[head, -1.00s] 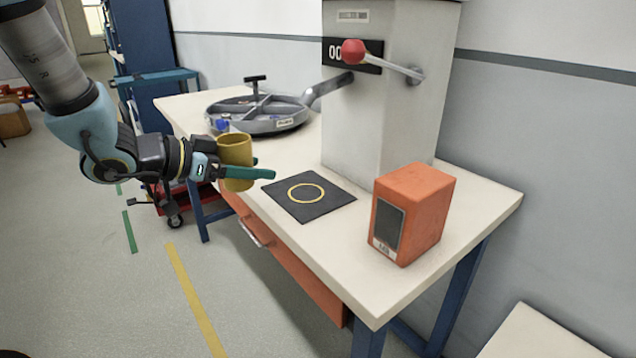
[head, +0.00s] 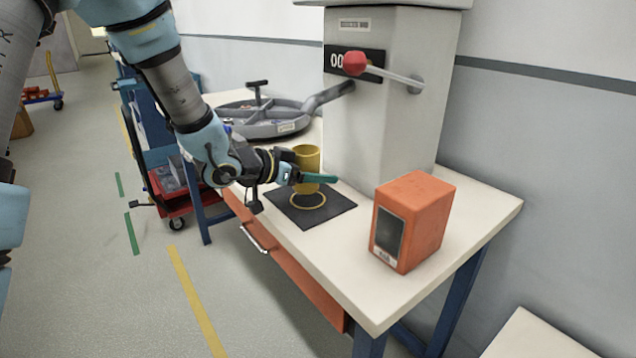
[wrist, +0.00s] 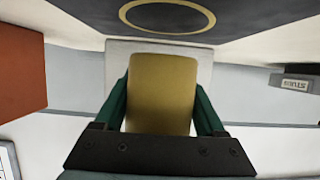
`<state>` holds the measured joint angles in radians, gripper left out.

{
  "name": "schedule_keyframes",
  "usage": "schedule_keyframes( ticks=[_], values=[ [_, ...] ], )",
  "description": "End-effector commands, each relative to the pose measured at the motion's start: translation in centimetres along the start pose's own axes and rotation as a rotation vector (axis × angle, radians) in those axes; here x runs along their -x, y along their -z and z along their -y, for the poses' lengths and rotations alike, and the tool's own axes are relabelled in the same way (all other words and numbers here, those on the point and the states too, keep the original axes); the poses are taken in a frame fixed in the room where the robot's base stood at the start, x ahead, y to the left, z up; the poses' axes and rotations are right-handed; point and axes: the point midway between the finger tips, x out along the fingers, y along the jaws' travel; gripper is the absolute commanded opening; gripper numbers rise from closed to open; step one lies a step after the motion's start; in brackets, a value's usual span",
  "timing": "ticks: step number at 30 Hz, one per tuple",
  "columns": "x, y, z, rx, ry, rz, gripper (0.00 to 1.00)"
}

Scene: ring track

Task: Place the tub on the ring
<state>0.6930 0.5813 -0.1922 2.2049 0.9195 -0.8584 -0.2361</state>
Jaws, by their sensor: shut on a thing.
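The tub is a yellow-ochre cup (head: 307,165), and my gripper (head: 312,178) is shut on it. In the wrist view the tub (wrist: 162,95) sits between the green fingers of my gripper (wrist: 162,110). The ring is a thin yellow circle (head: 308,200) on a black square mat (head: 285,209) on the table. In the head view the tub is upright, over the back part of the ring. It seems to be held above the mat, with a gap below it. The ring (wrist: 167,15) also shows at the top of the wrist view, apart from the tub.
An orange box (head: 412,220) stands on the table (head: 360,285) right of the mat. A grey machine column (head: 385,120) with a red-knobbed lever (head: 355,63) stands behind. A grey round tray (head: 265,122) is at the back left. Bare tabletop lies in front of the mat.

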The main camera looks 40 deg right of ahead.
Motion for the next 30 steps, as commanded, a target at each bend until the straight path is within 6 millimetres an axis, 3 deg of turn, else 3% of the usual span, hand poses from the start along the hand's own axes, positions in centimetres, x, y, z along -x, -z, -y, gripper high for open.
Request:
schedule_keyframes(
  ticks=[3, 18, 19, 26, 30],
  values=[
    [-0.8, -1.9, -0.1, 0.005, -0.003, 0.003, 0.16],
    [-1.5, -2.8, 0.0, 0.002, 0.0, 0.001, 0.16],
    [-1.5, -2.8, 0.0, 0.002, 0.0, 0.001, 0.73],
    [-1.5, -2.6, 0.0, 0.001, 0.0, 0.001, 0.99],
    [-1.5, -2.6, 0.0, 0.001, 0.0, 0.001, 1.0]
  ],
)
